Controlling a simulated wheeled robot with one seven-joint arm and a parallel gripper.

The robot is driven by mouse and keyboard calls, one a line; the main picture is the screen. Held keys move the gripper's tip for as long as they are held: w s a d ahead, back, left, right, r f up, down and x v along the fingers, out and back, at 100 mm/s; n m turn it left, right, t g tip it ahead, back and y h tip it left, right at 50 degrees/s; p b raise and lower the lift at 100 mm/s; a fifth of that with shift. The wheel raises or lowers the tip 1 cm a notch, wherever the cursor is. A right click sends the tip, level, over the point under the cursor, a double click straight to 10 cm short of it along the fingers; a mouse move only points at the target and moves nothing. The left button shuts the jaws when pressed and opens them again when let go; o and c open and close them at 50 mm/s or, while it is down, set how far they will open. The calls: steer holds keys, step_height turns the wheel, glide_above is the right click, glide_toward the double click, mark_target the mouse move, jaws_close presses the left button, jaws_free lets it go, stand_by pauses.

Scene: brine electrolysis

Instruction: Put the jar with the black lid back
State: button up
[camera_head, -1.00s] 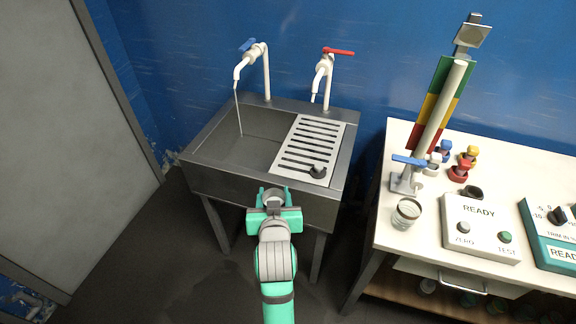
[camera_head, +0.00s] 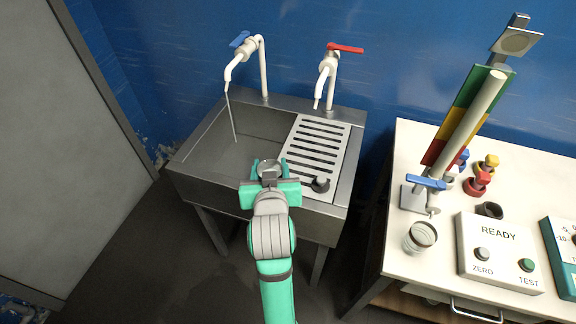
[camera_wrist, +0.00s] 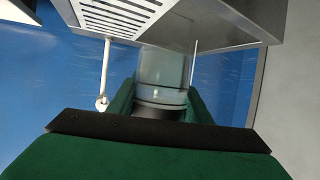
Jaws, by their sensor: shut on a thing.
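My gripper (camera_head: 268,174) is shut on a clear glass jar (camera_wrist: 163,72), held at the front rim of the sink (camera_head: 222,193). In the head view only the jar's round grey top (camera_head: 268,167) shows between the fingers. In the wrist view the glass is see-through, and a dark band lies at its near end between the fingers. I cannot tell whether this is a lid. A small black round piece (camera_head: 320,185) lies on the slotted drainboard (camera_head: 341,141), right of my gripper; it may be a lid.
A blue-handled tap (camera_head: 242,52) runs a thin stream into the left basin. A red-handled tap (camera_head: 330,65) stands over the drainboard. On the right, a white table (camera_head: 408,140) holds a glass beaker (camera_head: 420,238), a READY box (camera_head: 499,262), coloured stoppers and a tilted column.

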steer(key=w+d+f, duration=0.1)
steer(key=w+f, duration=0.2)
steer(key=w, duration=0.1)
steer(key=w+d+f, duration=0.1)
steer(key=w+f, duration=0.2)
steer(key=w, duration=0.1)
steer(key=w+d+f, duration=0.2)
steer(key=w+f, duration=0.1)
steer(key=w, duration=0.1)
steer(key=shift+w+f, duration=0.1)
steer(key=shift+w, duration=0.25)
steer(key=shift+w+f, duration=0.15)
steer(key=shift+f, duration=0.05)
steer(key=shift+w+d+f, duration=0.1)
steer(key=shift+f, duration=1.5)
steer(key=shift+f, duration=0.2)
steer(key=o, duration=1.2)
steer(key=shift+r, duration=0.15)
